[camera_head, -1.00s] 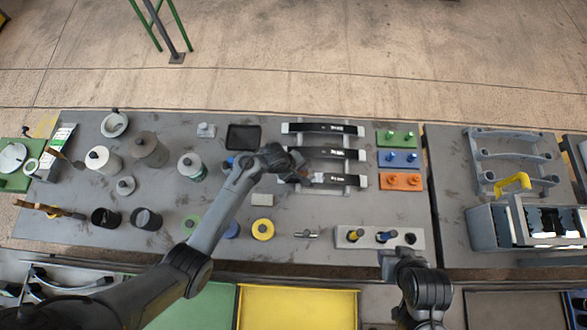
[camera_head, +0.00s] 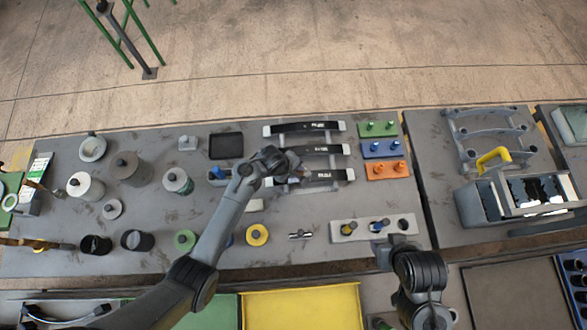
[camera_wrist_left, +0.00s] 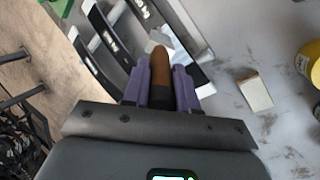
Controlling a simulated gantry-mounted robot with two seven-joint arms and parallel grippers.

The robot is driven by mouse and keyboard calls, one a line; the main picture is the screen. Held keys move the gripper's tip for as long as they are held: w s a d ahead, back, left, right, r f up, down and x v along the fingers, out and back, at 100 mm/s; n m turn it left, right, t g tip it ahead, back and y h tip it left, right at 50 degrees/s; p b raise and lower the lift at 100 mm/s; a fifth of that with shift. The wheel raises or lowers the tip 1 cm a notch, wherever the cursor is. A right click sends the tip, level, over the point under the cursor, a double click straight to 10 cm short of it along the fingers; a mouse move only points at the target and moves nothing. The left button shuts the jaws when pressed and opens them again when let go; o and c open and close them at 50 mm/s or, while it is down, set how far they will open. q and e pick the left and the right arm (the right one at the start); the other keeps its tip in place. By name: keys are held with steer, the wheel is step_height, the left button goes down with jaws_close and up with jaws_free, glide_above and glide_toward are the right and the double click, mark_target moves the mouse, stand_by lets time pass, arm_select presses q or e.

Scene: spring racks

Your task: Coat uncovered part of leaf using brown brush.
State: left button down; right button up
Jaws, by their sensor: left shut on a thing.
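Three dark curved leaves lie on a light rack: the far leaf (camera_head: 305,127), the middle leaf (camera_head: 318,150) and the near leaf (camera_head: 322,175). Their ends are pale. My left gripper (camera_head: 292,167) is at the left end of the near leaf. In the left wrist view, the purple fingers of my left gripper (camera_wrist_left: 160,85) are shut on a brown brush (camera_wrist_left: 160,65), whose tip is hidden. The near leaf (camera_wrist_left: 178,62) shows just beyond the brush; I cannot tell whether they touch. My right gripper (camera_head: 383,250) is beside the brush holder; its fingers are unclear.
Green (camera_head: 378,129), blue (camera_head: 384,148) and orange (camera_head: 387,170) peg blocks are right of the leaves. A small pale block (camera_wrist_left: 255,90) lies on the table. Several cans stand left.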

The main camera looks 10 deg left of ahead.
arm_select(q)
steer(key=shift+s+d+r, duration=0.15)
steer(key=shift+d+r, duration=0.05)
steer(key=shift+r, duration=0.1)
steer(key=shift+a+r, duration=0.15)
steer(key=shift+r, duration=1.2)
steer(key=shift+a+r, duration=0.15)
steer(key=shift+r, duration=1.15)
steer(key=shift+a+r, duration=0.1)
steer(key=shift+r, duration=1.4)
